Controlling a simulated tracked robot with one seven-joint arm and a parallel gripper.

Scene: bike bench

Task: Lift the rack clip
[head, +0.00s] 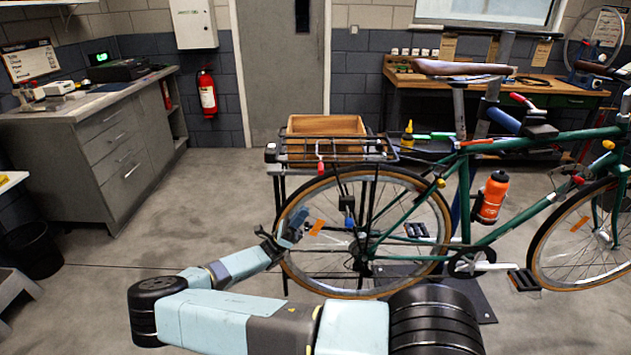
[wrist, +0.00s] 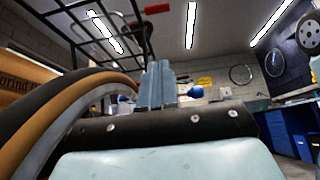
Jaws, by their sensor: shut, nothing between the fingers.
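The rack clip (head: 320,163) appears to be the small red-tipped lever at the near edge of the black rear rack (head: 345,150). A red grip (wrist: 157,8), likely the same lever, shows at the top of the wrist view, above my fingers. My gripper (head: 294,225) is beside the left part of the rear wheel, well below the rack and apart from the clip. In the wrist view its fingers (wrist: 158,85) are together and empty. The clip's far end is too small to make out.
A green bicycle (head: 480,235) stands across the right, its rear wheel (head: 412,276) close to my gripper. A wooden box (head: 327,125) is behind the rack. A blue knob (head: 348,204) is near the wheel; an orange bottle (head: 493,195) is on the frame.

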